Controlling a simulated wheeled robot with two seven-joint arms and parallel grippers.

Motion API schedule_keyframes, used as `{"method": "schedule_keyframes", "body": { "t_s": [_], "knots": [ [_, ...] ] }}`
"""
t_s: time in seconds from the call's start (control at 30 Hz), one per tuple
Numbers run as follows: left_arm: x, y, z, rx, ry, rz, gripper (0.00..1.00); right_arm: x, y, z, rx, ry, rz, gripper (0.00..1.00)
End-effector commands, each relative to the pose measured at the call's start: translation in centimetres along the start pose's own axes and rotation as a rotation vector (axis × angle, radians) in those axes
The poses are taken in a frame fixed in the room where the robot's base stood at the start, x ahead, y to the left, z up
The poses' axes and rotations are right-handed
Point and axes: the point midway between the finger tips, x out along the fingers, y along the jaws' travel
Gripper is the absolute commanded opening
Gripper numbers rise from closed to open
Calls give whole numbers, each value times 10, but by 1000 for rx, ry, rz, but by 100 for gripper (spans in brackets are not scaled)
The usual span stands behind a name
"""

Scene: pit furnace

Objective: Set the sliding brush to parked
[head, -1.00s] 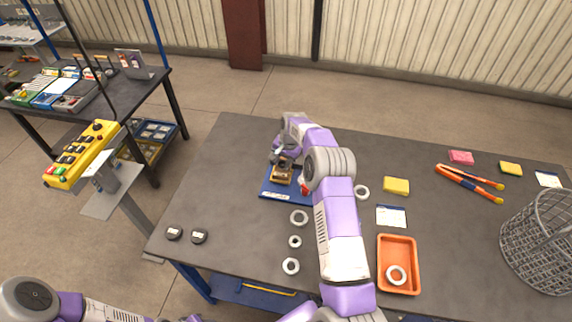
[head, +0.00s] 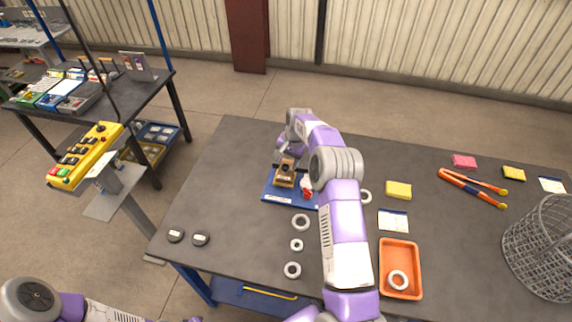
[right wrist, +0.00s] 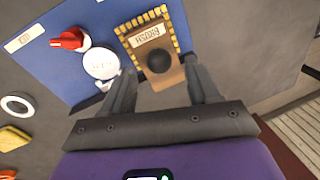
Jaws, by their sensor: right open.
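The sliding brush (head: 285,172) is a tan block with yellow bristle edging, a "BRUSH" label and a dark round knob. It stands on a blue board (head: 278,198) on the dark table. In the right wrist view, the brush (right wrist: 147,36) is near the top centre, its knob towards me. My right gripper (right wrist: 163,85) is open, its fingers spread either side of the knob's line and nothing held between them. In the head view, the right gripper (head: 285,152) is just behind the brush, partly hidden. Whether it touches the brush, I cannot tell. My left gripper is out of view.
A red handle (right wrist: 68,40) and a white round part (right wrist: 100,62) are beside the brush on the board. Several grey rings (head: 301,222) lie in front of it. An orange tray (head: 400,268) and a wire basket (head: 545,245) stand to the right.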

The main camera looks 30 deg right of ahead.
Motion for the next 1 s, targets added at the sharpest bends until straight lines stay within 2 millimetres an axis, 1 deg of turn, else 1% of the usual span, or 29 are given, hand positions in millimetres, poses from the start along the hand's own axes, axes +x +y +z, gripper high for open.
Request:
{"method": "schedule_keyframes", "body": {
  "t_s": [0.03, 0.1, 0.2, 0.3, 0.87, 0.93, 1.0],
  "knots": [
    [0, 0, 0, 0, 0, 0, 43, -11, 0, 0, 0, 2, -1, 60],
    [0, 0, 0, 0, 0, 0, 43, -22, 0, 0, 0, 2, -1, 60],
    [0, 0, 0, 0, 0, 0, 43, -34, 0, 0, 0, 1, -1, 60],
    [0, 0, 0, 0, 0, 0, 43, -42, 0, 0, 0, 0, 0, 60],
    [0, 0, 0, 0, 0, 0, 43, -44, 0, 0, 0, -1, 0, 60],
    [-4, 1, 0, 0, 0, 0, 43, -48, 0, 0, 0, -1, 0, 60],
    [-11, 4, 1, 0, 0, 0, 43, -55, -2, 0, 1, -1, 0, 60]
  ]
}}
